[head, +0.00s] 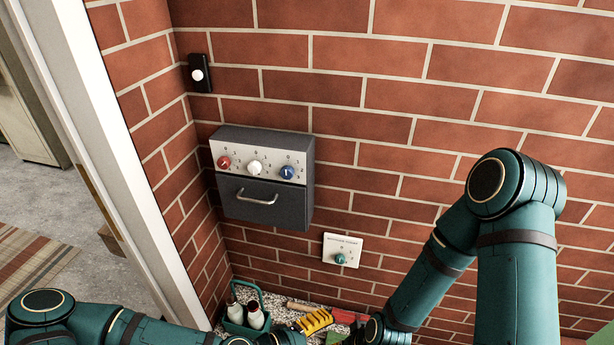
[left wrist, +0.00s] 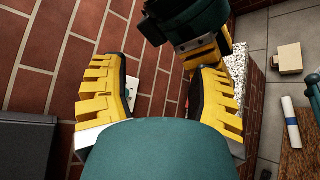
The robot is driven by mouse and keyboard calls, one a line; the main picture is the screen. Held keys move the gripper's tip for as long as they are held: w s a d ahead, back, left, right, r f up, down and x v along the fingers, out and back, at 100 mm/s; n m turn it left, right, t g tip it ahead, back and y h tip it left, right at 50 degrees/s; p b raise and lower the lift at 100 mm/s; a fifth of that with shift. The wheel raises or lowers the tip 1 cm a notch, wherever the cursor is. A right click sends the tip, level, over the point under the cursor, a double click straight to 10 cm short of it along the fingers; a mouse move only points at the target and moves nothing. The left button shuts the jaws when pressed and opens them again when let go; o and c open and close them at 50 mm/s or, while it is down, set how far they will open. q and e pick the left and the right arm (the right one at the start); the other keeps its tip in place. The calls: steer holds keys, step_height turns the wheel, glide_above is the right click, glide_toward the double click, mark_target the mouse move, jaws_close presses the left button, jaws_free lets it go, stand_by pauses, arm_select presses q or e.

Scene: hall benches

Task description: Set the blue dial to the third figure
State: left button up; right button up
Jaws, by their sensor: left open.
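The blue dial (head: 287,172) is the rightmost of three dials on a grey wall box (head: 262,209). It carries a pale mark that looks roughly upright; the small figures around it are too fine to read surely. No gripper touches it. My left gripper (left wrist: 160,75) is open and empty in the left wrist view, with its yellow fingers wide apart. My right gripper (left wrist: 203,55) shows partly beyond it; its fingertips are unclear. In the head view a yellow ridged finger shows low in the middle, and I cannot tell whose it is.
A red dial (head: 224,162) and a white dial (head: 254,168) sit left of the blue one, above a handle (head: 257,197). A white plate (head: 342,249) with a teal dial is lower right. A door frame is at left.

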arm_select(q)
steer(key=w+r+n+t+p, duration=0.1)
steer(key=w+r+n+t, duration=0.25)
steer(key=r, duration=0.35)
steer(key=n+t+y+p, duration=0.2)
steer(key=n+t+p, duration=0.1)
steer(key=n+t, duration=0.5)
glide_toward(287, 175)
steer(key=shift+m+t, duration=0.65)
steer(key=shift+m, duration=0.1)
steer(key=x, duration=0.3)
steer(key=p+x, duration=0.1)
steer(key=x, duration=0.2)
steer(key=f+x, duration=0.1)
steer(key=x, duration=0.3)
steer(key=shift+w+d+r+p, duration=0.1)
steer(key=shift+d+p, duration=0.15)
steer(key=shift+p, duration=0.15)
arm_select(e)
step_height(287, 175, up, 8)
steer(key=w+m, duration=0.1)
steer(key=shift+a+t, duration=0.3)
steer(key=shift+a, duration=0.05)
steer(key=shift+w+f, duration=0.1)
arm_select(q)
jaws_close()
